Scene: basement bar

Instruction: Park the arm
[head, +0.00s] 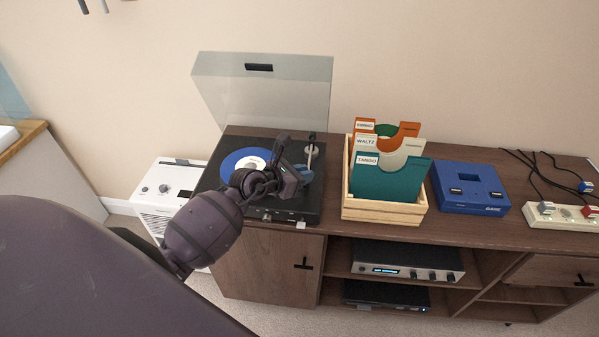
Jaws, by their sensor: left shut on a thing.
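The turntable (254,211) stands on the left part of the wooden cabinet with its clear lid (225,85) raised. My left gripper (304,174) is over the right side of the turntable, shut on the front end of the tonearm. The gripper hides that end and part of the record, so I cannot tell how high the tip is. My right gripper is out of view.
A wooden crate (385,212) of record sleeves with divider tabs stands right of the turntable. Farther right are a blue game console (468,205) and a power strip (560,222) with cables. An amplifier (405,262) sits on the shelf below. A white appliance (160,205) stands left of the cabinet.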

